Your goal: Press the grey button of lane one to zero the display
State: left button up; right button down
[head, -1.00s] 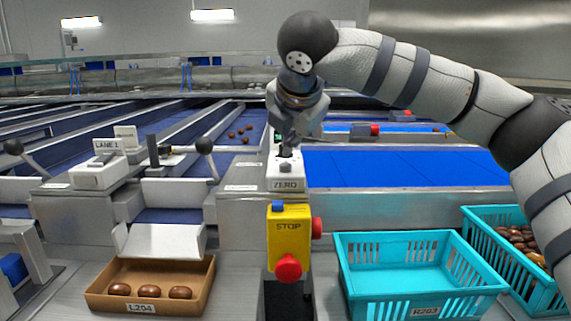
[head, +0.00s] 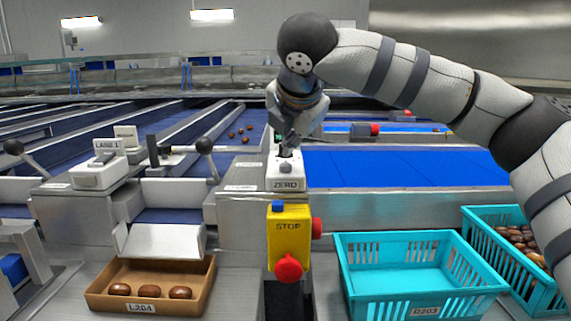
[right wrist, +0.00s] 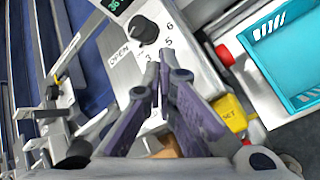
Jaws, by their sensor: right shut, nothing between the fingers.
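The white-and-grey control box (head: 285,185), labelled ZERO, stands mid-picture in the head view. A small round grey button (head: 285,168) sits on its front face above the label. My right gripper (head: 287,150) is shut and empty, pointing down just above and behind the button; I cannot tell whether it touches the box. In the right wrist view the shut fingers (right wrist: 157,66) lie over the white panel, below a dark numbered dial (right wrist: 143,30). The display (right wrist: 116,5) shows green digits at the top edge. The button is not discernible there. My left gripper is not in view.
A yellow STOP box (head: 289,238) with red buttons stands below the control box. A LANE 1 sign (head: 107,144) and levers are at left. A brown carton (head: 205,286) holds dates; an empty teal crate (head: 395,238) stands at right, with a fuller crate beside it.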

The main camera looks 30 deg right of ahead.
aim_at(290, 164)
jog(key=shift+f, duration=0.1)
dwell(0.3)
jog(key=shift+f, duration=0.35)
jog(key=shift+f, duration=0.5)
dwell(0.8)
jog(key=shift+r, duration=0.9)
jog(key=shift+r, duration=2.55)
